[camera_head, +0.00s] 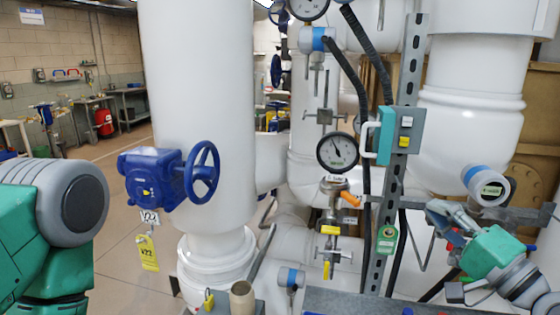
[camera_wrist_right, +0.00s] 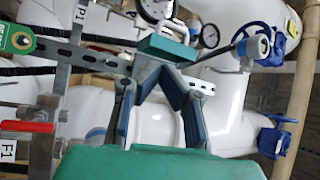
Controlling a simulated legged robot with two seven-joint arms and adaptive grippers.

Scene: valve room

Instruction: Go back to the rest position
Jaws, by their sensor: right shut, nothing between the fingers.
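My right gripper (camera_head: 438,210) shows at the lower right of the head view, with a green body and grey fingers pointing up and to the left. It is in front of the white pipes, right of the perforated metal upright. In the right wrist view its dark fingers (camera_wrist_right: 160,66) converge at the tips and hold nothing. A teal box (camera_wrist_right: 166,49) appears just beyond the tips there; I cannot tell the gap. At the left of the head view are green and grey links of my left arm; my left gripper is not in view.
A blue handwheel valve (camera_head: 203,172) sits on the large white pipe, with a yellow tag (camera_head: 147,252) hanging below. A round gauge (camera_head: 337,151) and perforated upright (camera_head: 400,150) stand in the middle. A metal rail (camera_head: 380,303) crosses low in front. Open floor (camera_head: 115,165) shows at left.

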